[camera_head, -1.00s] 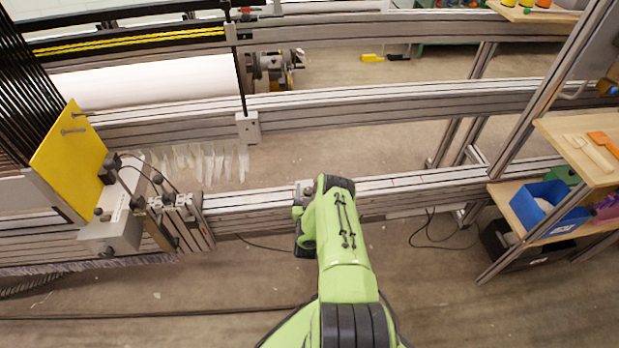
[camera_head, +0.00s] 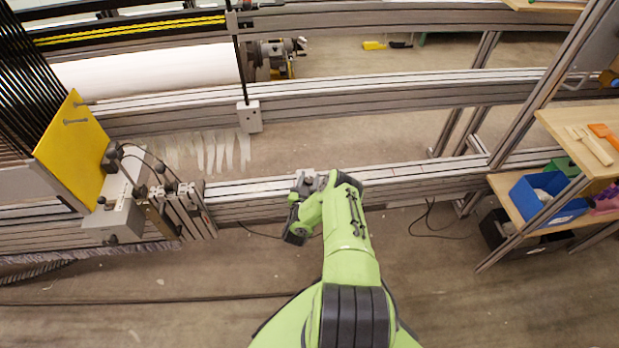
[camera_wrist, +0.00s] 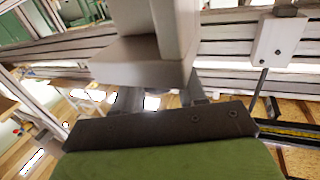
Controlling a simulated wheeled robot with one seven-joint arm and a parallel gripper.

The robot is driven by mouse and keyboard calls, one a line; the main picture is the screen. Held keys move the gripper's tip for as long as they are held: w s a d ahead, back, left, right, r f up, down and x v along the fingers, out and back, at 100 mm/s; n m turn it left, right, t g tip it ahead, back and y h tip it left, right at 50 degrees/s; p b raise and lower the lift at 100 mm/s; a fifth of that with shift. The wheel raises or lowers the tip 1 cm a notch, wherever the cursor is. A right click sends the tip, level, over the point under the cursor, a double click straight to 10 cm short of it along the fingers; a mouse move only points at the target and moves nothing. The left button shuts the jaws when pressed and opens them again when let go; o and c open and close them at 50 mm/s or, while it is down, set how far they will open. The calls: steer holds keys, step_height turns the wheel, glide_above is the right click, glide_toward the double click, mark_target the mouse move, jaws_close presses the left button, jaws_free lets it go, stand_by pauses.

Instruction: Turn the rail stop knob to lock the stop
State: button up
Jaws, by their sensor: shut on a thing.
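The rail stop (camera_head: 308,179) is a small grey block on the front aluminium rail, right beside my green wrist in the head view. In the wrist view a pale grey block (camera_wrist: 146,58), apparently the stop, fills the top centre, close in front of my gripper (camera_wrist: 160,99). Its dark palm spans the view, with parts of the fingers showing on both sides below the block. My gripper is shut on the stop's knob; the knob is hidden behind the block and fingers. In the head view my wrist hides the fingers, so the knob's angle cannot be seen.
The front rail (camera_head: 415,182) runs on to the right of the stop. At left stand a yellow plate (camera_head: 72,150) and a grey clamp unit (camera_head: 115,220). At right a shelf holds a blue bin (camera_head: 548,198). A cable lies on the open floor in front.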

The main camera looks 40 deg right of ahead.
steer(key=m+g+h+p, duration=0.1)
steer(key=m+g+h, duration=0.1)
steer(key=m+g, duration=0.1)
steer(key=shift+g, duration=0.6)
steer(key=o, duration=0.9)
steer(key=shift+o, duration=0.2)
